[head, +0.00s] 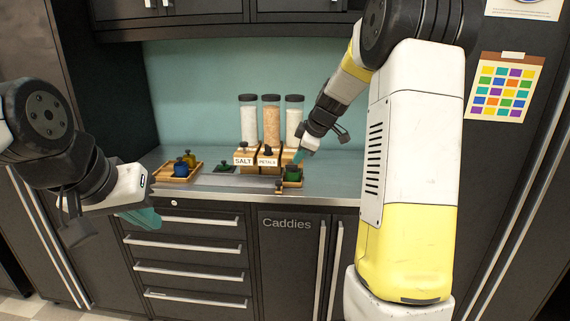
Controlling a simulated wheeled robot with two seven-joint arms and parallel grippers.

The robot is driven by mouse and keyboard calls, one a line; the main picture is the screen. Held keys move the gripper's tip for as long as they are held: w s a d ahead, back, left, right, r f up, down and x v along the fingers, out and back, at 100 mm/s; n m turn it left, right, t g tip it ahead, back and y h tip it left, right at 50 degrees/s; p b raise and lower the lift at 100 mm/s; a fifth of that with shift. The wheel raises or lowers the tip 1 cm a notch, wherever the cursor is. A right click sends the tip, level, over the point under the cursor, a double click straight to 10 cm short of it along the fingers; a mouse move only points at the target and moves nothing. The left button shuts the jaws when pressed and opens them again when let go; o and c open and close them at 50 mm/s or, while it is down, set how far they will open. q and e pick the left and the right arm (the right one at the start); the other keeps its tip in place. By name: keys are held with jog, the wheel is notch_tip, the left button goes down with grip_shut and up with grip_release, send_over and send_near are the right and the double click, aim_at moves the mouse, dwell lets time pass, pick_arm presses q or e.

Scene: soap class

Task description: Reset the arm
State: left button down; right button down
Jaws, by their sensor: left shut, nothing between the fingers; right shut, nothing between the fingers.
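My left gripper (142,218) is at the left in the head view, in front of the drawers and below the counter edge. Its teal fingers are together and hold nothing. My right gripper (298,158) reaches down from the upper right over the counter. Its teal fingers are shut and empty, just above a green item (292,174) in a small wooden tray at the counter's right part. I cannot tell whether the fingertips touch it.
Three tall dispensers (271,122) with dark lids stand on wooden bases labelled "SALT" and "PETALS". A wooden tray (168,177) with blue and yellow items sits at the left of the counter (335,181). A dark item (224,168) lies between. Cabinets (290,245) stand below.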

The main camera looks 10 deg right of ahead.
jog(key=v, duration=0.4)
jog(key=shift+s+d+r, duration=0.1)
jog(key=shift+s+r, duration=0.15)
jog(key=shift+r, duration=0.1)
jog(key=a+v, duration=0.2)
jog(key=v, duration=0.7)
jog(key=shift+r, duration=0.4)
dwell(0.5)
jog(key=shift+s, duration=0.15)
jog(key=s+a+f+m, duration=0.2)
jog(key=s+m, duration=0.2)
jog(key=s, duration=0.5)
jog(key=s+a+f+m, duration=0.2)
jog(key=s+m, duration=0.2)
jog(key=s, duration=0.4)
jog(key=s+a+f+m, duration=0.2)
jog(key=s+m, duration=0.3)
jog(key=s, duration=0.4)
jog(key=shift+s+a+h, duration=0.3)
jog(key=shift+s+a, duration=0.05)
jog(key=shift+a, duration=0.2)
